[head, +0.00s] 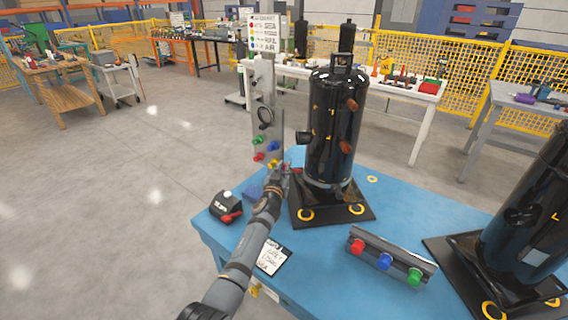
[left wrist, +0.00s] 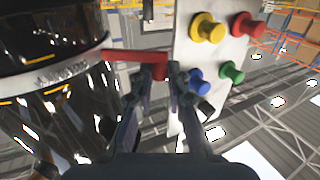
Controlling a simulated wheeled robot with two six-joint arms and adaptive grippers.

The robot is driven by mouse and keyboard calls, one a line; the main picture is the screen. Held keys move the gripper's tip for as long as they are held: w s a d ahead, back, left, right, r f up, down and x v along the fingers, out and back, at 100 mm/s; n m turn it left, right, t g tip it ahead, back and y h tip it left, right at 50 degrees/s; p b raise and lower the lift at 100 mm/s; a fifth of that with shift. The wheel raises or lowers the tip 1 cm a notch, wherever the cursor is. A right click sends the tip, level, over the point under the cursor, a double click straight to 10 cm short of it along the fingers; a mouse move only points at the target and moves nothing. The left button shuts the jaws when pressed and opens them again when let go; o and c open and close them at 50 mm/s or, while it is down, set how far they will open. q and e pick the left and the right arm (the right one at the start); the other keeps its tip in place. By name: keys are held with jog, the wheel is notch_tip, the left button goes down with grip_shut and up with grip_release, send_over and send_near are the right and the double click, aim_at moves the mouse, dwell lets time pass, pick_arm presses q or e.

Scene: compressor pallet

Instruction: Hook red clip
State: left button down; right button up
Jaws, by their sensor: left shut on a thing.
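The red clip (left wrist: 135,60) is a red bar with a short bent end, seen in the left wrist view. My left gripper (left wrist: 160,78) is shut on its bent end, with the bar reaching towards the black compressor (left wrist: 50,60). I cannot tell whether its far end touches the compressor. In the head view my left gripper (head: 282,172) is low between the compressor (head: 334,125) and the upright grey panel (head: 267,115); only a bit of red shows there. The panel's yellow, red, blue and green knobs (left wrist: 231,72) are close beside the fingers. My right gripper is out of view.
The blue table (head: 320,285) carries a rail with red, blue and green knobs (head: 385,262), a written card (head: 272,257) and a dark box with a red part (head: 225,207). A second black compressor (head: 530,215) stands at the right. The table's front middle is clear.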

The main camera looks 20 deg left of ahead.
pick_arm(q)
jog(key=h+p, duration=0.1)
jog(key=w+r+m+h+p, duration=0.1)
jog(key=p, duration=0.1)
jog(key=m+h+p, duration=0.1)
jog(key=p, duration=0.1)
jog(key=shift+w+a+r+h, duration=0.15)
jog(key=shift+w+a+h, duration=0.15)
jog(key=shift+h, duration=0.1)
jog(key=shift+w+f+m+h+p, duration=0.1)
jog(key=shift+f+m+h+p, duration=0.15)
jog(key=shift+m+h, duration=0.2)
jog(key=shift+w+f+m+g+h+b, duration=0.1)
jog(key=shift+w+m+g+h+b, duration=0.15)
jog(key=shift+m+h+b, duration=0.4)
jog(key=shift+w+f+m+g+h+b, duration=0.25)
jog(key=shift+h+b, duration=0.2)
jog(key=shift+h, duration=0.25)
jog(key=shift+w+m+g+h+b, duration=0.15)
jog(key=shift+m+g+h+b, duration=0.15)
jog(key=shift+m+h+b, duration=0.35)
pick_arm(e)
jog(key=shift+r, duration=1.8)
pick_arm(q)
jog(key=c, duration=1.3)
grip_release()
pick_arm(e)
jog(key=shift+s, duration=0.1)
pick_arm(q)
jog(key=shift+s+a, duration=0.1)
